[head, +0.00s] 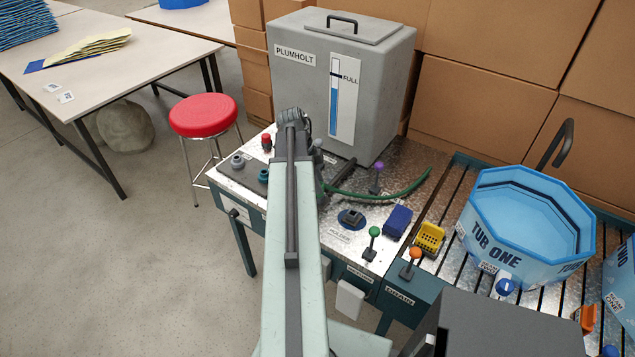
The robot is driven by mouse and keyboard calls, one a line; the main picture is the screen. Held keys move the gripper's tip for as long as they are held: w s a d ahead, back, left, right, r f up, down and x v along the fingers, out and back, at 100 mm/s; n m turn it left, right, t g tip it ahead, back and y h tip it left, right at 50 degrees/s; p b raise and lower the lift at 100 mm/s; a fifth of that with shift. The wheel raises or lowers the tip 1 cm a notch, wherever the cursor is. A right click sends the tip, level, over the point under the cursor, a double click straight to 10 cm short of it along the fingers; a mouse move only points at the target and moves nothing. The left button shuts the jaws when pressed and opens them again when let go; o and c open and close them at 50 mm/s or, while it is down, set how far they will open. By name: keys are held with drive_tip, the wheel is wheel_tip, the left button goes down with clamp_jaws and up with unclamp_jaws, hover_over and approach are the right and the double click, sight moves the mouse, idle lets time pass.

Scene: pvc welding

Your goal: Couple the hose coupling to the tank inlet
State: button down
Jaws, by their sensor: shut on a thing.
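The grey tank (385,90), labelled PLUMHOLT with a FULL gauge, stands at the back of the metal bench. A dark pipe stub (343,169), apparently the tank inlet, shows at its lower front. A green hose (385,196) curves across the bench from the right, and its left end passes behind my arm. My gripper (320,186) is mostly hidden behind my raised arm and appears shut on that hose end, close to the stub. The coupling itself is hidden, so I cannot tell whether it touches the inlet.
Purple (377,176), green (374,235) and orange (414,257) knobbed levers stand on the bench. A blue block (397,221) and yellow basket (430,238) lie nearby. Blue TUB ONE (492,254) sits on the slatted rack at right. A red stool (203,116) stands left.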

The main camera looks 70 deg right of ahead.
drive_tip(key=shift+f+b, duration=0.35)
drive_tip(key=shift+f, duration=0.05)
drive_tip(key=c, duration=1)
unclamp_jaws()
drive_tip(key=shift+r, duration=0.15)
drive_tip(key=p+v, duration=0.7)
drive_tip(key=shift+w+r+p, duration=0.1)
drive_tip(key=shift+r+p, duration=0.15)
drive_tip(key=shift+p, duration=0.05)
drive_tip(key=shift+w, duration=0.1)
